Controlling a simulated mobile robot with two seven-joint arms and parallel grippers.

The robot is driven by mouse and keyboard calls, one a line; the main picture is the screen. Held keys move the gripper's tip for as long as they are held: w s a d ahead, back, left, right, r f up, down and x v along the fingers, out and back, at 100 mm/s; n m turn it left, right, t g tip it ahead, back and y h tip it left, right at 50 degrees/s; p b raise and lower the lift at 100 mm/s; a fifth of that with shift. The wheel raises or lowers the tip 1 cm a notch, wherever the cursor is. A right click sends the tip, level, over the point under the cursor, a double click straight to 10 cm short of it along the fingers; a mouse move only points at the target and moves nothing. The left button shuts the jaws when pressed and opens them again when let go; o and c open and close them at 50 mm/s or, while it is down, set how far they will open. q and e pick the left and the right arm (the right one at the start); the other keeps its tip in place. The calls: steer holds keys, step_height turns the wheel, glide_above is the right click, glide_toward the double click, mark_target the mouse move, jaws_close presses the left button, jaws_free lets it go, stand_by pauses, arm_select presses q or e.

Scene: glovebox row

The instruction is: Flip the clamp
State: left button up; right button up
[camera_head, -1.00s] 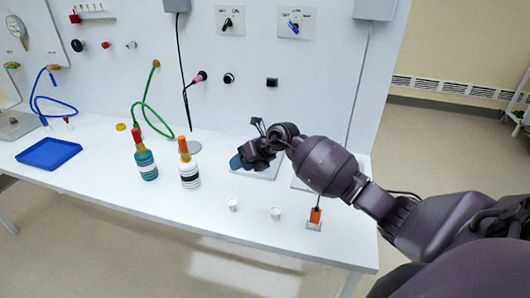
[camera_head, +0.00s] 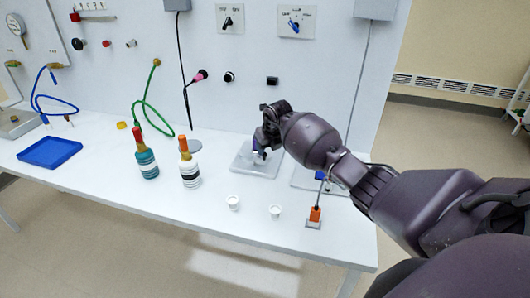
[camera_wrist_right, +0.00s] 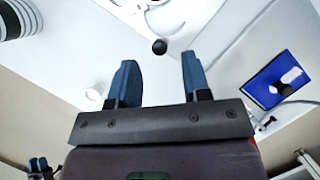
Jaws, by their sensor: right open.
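A pale grey plate (camera_head: 246,166) lies on the bench near the back wall, with small metal parts on it that look like the clamp. In the right wrist view the metal clamp (camera_wrist_right: 143,5) shows at the top edge, partly cut off. A black round knob (camera_wrist_right: 159,46) appears between the fingertips; it may be the end of the clamp's handle. My right gripper (camera_wrist_right: 159,60) is open, its two blue fingers apart and nothing visibly held. In the head view the right gripper (camera_head: 260,152) is over the plate, partly hidden by its own wrist.
A second plate with a blue square (camera_wrist_right: 281,79) lies right of the clamp plate. A blue tray (camera_head: 50,152) is far left.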

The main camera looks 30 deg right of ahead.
mark_target(265, 154)
steer(key=shift+x, duration=1.75)
jaws_close()
